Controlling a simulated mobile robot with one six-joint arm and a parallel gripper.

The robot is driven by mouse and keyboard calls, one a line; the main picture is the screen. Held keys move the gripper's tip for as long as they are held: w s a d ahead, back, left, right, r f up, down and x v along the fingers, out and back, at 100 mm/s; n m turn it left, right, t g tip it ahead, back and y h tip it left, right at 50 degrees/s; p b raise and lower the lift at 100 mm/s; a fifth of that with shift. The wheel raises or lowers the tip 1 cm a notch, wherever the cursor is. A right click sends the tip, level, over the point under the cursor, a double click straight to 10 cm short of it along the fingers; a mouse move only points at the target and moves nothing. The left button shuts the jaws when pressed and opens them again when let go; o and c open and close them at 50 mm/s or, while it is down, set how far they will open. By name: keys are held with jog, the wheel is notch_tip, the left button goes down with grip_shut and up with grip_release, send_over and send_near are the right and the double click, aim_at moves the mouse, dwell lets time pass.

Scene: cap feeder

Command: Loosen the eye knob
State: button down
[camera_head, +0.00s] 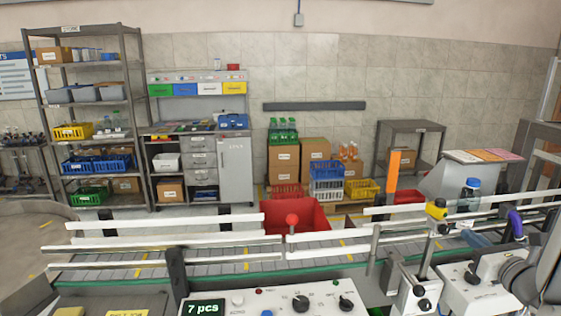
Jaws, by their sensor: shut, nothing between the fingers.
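A yellow sensor head with black parts (437,209) sits on top of a slim upright post (428,250) at the right of the conveyor. The post rises from a white block (415,290) with a small black knob (423,305) on its front, low in the picture. I cannot tell for certain whether this black knob is the eye knob. Dark grey rounded parts at the right edge look like my arm, close to a white box (475,292). I cannot make out my gripper's fingers in the head view.
Conveyor guide rails (165,227) cross the picture. A control panel reading "7 pcs" (205,308) is at the bottom, with a black-knobbed face. A red bin (300,215) stands behind the rails.

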jog(key=shift+s, duration=0.25)
